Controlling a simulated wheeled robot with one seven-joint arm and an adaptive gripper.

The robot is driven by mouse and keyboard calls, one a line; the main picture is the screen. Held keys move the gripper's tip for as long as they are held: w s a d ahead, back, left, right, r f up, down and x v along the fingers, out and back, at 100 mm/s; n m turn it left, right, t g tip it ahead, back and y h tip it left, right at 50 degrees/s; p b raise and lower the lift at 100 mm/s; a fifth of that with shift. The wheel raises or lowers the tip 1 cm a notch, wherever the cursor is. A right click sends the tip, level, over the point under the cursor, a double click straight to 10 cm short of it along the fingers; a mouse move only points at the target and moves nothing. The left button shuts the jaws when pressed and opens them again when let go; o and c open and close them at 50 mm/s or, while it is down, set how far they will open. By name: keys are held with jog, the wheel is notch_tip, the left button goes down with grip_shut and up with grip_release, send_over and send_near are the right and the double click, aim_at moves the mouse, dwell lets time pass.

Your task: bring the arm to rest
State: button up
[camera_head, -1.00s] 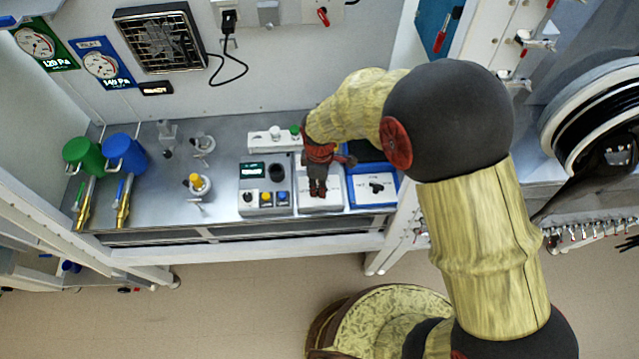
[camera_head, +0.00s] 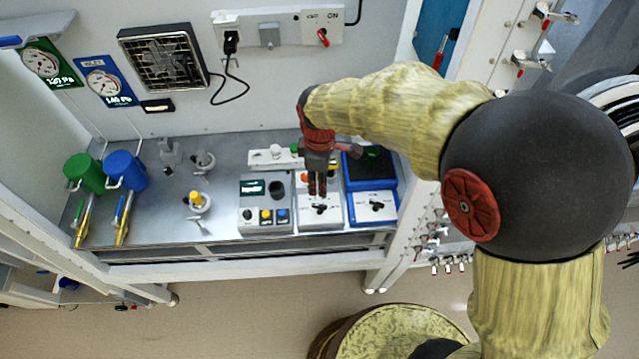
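The steel bench (camera_head: 150,210) carries a grey button box (camera_head: 266,217), a blue-framed device (camera_head: 371,205), several valves, and green (camera_head: 84,172) and blue (camera_head: 126,170) containers. A white upright (camera_head: 398,240) stands right.

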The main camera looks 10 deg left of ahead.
dwell(0.8)
jog(key=s+d+r+m+t+b, duration=0.2)
jog(key=s+d+r+m+b, duration=0.1)
jog(key=d+m, duration=0.3)
jog(key=s+d+r+m+t+b, duration=0.1)
jog(key=s+d+r+m+b, duration=0.2)
jog(key=s+d+m, duration=0.3)
jog(key=s+d+r+m+t+b, duration=0.2)
jog(key=s+d+r+m+b, duration=0.2)
jog(key=d, duration=1)
jog(key=shift+s+d+m+t+b, duration=0.3)
jog(key=shift+s+m+b, duration=0.35)
jog(key=shift+m, duration=0.25)
